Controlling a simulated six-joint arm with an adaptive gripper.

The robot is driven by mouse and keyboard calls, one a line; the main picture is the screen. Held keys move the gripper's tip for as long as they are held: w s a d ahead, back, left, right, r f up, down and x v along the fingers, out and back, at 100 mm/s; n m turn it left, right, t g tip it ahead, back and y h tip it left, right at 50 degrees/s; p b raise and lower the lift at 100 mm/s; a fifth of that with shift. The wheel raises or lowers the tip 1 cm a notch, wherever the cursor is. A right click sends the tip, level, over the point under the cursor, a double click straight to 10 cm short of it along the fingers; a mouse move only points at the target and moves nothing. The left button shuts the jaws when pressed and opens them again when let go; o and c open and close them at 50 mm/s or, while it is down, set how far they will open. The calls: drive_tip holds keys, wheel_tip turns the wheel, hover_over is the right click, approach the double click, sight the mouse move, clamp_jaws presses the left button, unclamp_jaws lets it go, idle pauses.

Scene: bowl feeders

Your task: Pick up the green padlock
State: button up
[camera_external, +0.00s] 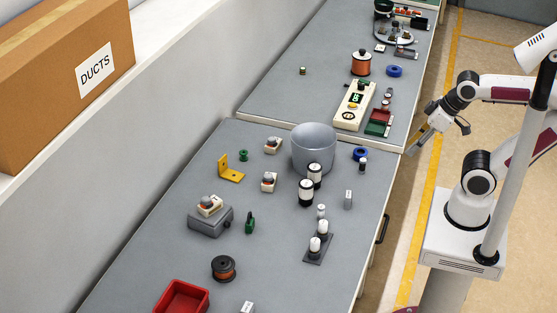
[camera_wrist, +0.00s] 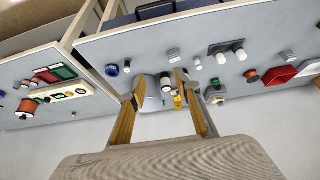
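The green padlock (camera_external: 250,226) stands on the near grey table in the external view, just right of a grey box with a switch on top. My gripper (camera_external: 438,142) is beyond the right edge of the tables, far from the padlock. In the wrist view my gripper (camera_wrist: 159,86) shows two yellowish fingers standing apart, with nothing held between them.
The grey box (camera_external: 210,222) is close left of the padlock. A yellow bracket (camera_external: 231,174), a dark spool (camera_external: 224,268), a red bin (camera_external: 182,298) and a block with white cylinders (camera_external: 317,254) stand around it. A tall grey bucket (camera_external: 313,151) stands farther back.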

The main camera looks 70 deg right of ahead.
drive_tip(key=w+a+r+n+t, duration=0.1)
drive_tip(key=w+r+n+t, duration=0.2)
drive_tip(key=w, duration=1.5)
drive_tip(key=w+a+r+n+t, duration=0.2)
drive_tip(key=w+t, duration=0.1)
drive_tip(key=w, duration=1.4)
drive_tip(key=w+a+f+n+g+y, duration=0.1)
drive_tip(key=w+a+f+n+y, duration=0.4)
drive_tip(key=a, duration=0.4)
drive_tip(key=w+a+f+n+y, duration=0.2)
drive_tip(key=w+a+f+y, duration=0.1)
drive_tip(key=w+a+f, duration=0.4)
drive_tip(key=s+a+f+g+y, duration=0.1)
drive_tip(key=a+f, duration=0.1)
drive_tip(key=s+a+f+n+g+y, duration=0.1)
drive_tip(key=a+f, duration=0.1)
drive_tip(key=a+f+n+g+y, duration=0.1)
drive_tip(key=a+f, duration=0.2)
drive_tip(key=shift+s+a+y, duration=0.1)
drive_tip(key=shift+s+y, duration=0.2)
drive_tip(key=shift+s, duration=0.1)
drive_tip(key=shift+s+a+f+n+g, duration=0.3)
drive_tip(key=shift+a+f+n+g, duration=0.15)
drive_tip(key=shift+f+g, duration=0.1)
